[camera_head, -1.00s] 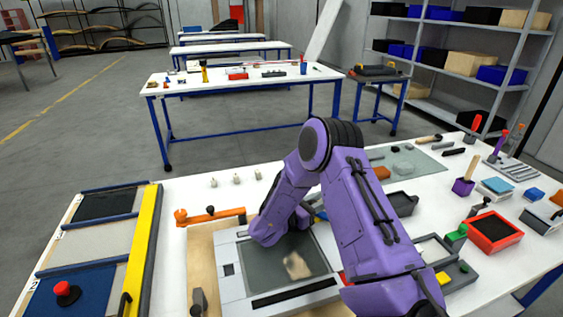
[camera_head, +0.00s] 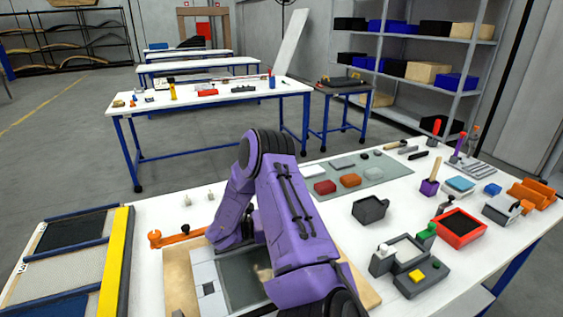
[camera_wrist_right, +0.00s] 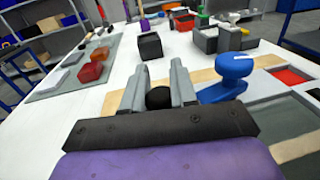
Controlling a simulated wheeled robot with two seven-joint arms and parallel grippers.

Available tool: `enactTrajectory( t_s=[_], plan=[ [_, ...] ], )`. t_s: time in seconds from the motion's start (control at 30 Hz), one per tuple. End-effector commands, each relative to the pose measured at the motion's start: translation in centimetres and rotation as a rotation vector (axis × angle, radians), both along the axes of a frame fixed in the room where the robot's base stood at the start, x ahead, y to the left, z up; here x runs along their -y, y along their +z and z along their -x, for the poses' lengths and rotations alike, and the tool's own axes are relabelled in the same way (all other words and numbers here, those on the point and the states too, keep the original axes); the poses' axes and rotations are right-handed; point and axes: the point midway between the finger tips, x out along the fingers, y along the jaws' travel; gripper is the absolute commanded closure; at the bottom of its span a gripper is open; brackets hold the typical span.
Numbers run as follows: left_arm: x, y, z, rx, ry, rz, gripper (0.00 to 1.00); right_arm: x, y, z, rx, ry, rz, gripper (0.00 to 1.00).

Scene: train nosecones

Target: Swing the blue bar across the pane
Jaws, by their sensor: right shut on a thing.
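The pane (camera_head: 238,283) is a dark grey sheet in a light grey frame (camera_head: 205,292), on a wooden board at the front of the table. My right arm hides much of it in the head view. The blue bar (camera_wrist_right: 225,92) shows in the right wrist view with a round blue knob at one end; its other end is hidden behind my fingers. My right gripper (camera_wrist_right: 159,88) is shut around a black ball knob (camera_wrist_right: 158,98) just left of the blue knob. Whether that ball belongs to the bar is not clear. My left gripper is out of view.
An orange tool (camera_head: 176,237) lies behind the frame, close to my right arm. A rack with a yellow bar (camera_head: 115,265) stands at the left. A dark open box (camera_head: 370,209) and a red tray (camera_head: 460,228) are on the right.

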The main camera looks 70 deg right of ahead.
Motion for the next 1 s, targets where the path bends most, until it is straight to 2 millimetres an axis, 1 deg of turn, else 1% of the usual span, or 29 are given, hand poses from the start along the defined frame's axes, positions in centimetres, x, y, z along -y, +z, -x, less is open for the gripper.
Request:
enactTrajectory(
  t_s=[0.27,0.3,0.33,0.37,0.67,0.77,0.9,1.0],
  plan=[
    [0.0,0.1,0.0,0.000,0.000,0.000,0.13,0.1,0.2,-0.2,0.002,0.004,0.005,1.00],
    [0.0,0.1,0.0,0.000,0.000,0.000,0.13,0.1,0.2,-0.2,0.001,0.004,0.005,0.67],
    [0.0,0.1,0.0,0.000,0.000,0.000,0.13,0.1,0.2,-0.2,0.001,0.005,0.005,0.57],
    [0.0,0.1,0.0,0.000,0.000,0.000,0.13,0.1,0.2,-0.2,0.002,0.005,0.005,0.50],
    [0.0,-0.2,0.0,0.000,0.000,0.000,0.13,-0.1,0.0,-0.4,0.001,0.005,0.003,0.50],
    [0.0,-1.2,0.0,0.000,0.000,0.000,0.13,-0.7,-0.3,-1.6,0.000,0.007,0.004,0.50],
    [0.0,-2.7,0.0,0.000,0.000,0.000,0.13,-2.4,-0.4,-4.1,0.001,0.008,0.007,0.50],
    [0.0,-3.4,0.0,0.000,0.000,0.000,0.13,-3.3,-0.2,-5.5,0.002,0.007,0.008,0.50]
  ],
)
